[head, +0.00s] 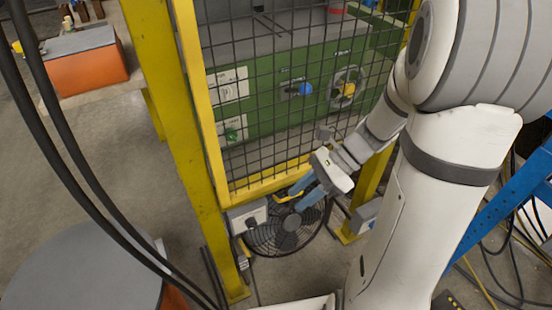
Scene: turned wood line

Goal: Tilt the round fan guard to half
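The round fan guard (267,237) is a dark wire grille with a dark hub. It is low down, below the bottom rail of the yellow mesh fence, and looks tilted back, facing upward. My gripper (302,196) has blue-grey fingers and is just above the guard's upper edge, overlapping it in the picture. Whether the fingers touch the guard, and how far apart they are, I cannot make out. My arm comes down from the upper right and hides part of the area right of the guard.
The yellow mesh fence (213,135) stands in front of a green machine panel (265,125) with knobs. A small grey box (247,216) is left of the guard. A blue frame (510,205) and loose cables are at right. A round grey-topped drum (82,270) stands at lower left.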

